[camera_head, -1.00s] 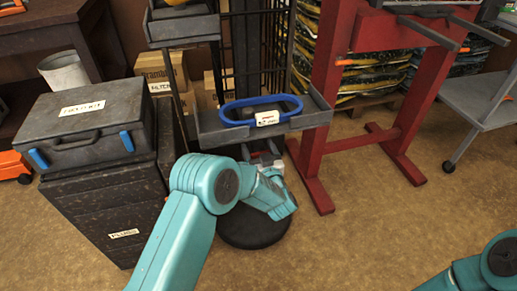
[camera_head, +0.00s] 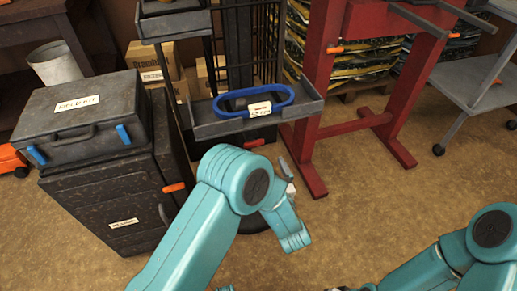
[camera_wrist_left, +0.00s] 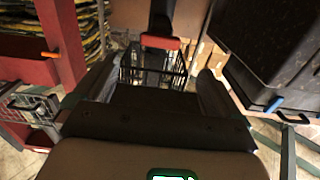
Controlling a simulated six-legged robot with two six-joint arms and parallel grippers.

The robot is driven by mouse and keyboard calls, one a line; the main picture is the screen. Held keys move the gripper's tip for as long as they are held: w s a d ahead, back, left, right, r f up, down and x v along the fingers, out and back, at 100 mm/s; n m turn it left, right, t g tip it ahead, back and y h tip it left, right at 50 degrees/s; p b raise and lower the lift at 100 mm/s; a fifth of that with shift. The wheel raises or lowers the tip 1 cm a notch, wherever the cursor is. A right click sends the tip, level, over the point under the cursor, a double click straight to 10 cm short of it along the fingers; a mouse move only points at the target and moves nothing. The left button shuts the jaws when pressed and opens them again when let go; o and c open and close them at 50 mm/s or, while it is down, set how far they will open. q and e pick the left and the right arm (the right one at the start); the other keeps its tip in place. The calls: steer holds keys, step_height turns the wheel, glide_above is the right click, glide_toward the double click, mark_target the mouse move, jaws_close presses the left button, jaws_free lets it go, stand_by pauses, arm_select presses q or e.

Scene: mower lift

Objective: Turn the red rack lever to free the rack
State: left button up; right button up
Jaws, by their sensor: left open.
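The red lever (camera_wrist_left: 160,42) lies crosswise on the dark rack post in the left wrist view, beyond my left gripper (camera_wrist_left: 157,85). In the head view a small red part (camera_head: 257,142), apparently the same lever, shows below the rack's lower tray (camera_head: 225,127). My left gripper's fingers stand wide apart in the wrist view, with nothing seen between them and the lever farther off. In the head view my left arm hides most of that gripper; only a grey finger (camera_head: 288,174) shows.
A blue ring-shaped item (camera_head: 287,97) sits in the lower tray. A dark cabinet (camera_head: 95,205) with a grey case (camera_head: 70,125) on top stands to the left. A red frame (camera_head: 320,75) stands to the right, and a grey cart (camera_head: 465,85) farther right. Open floor lies in front.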

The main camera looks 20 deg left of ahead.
arm_select(q)
steer(key=shift+v, duration=1.75)
steer(key=a+f+n+g+y, duration=0.1)
steer(key=a+f+g, duration=0.25)
steer(key=a, duration=0.95)
steer(key=s+a+f+m+g+h, duration=0.1)
steer(key=s+f+h, duration=0.1)
steer(key=f+h, duration=0.15)
steer(key=s+a+f+g+h, duration=0.1)
steer(key=s+f+h, duration=0.1)
steer(key=f, duration=0.3)
steer(key=s+d+f+m+g+h, duration=0.25)
steer(key=s+d+g+h, duration=0.35)
steer(key=s, duration=0.4)
steer(key=s+d+f+m+g+h, duration=0.2)
steer(key=s+d+f+g+h, duration=0.15)
steer(key=s+d, duration=0.5)
step_height(320, 180, up, 26)
steer(key=s+a+p, duration=0.1)
steer(key=p, duration=2.6)
steer(key=shift+s+r, duration=0.2)
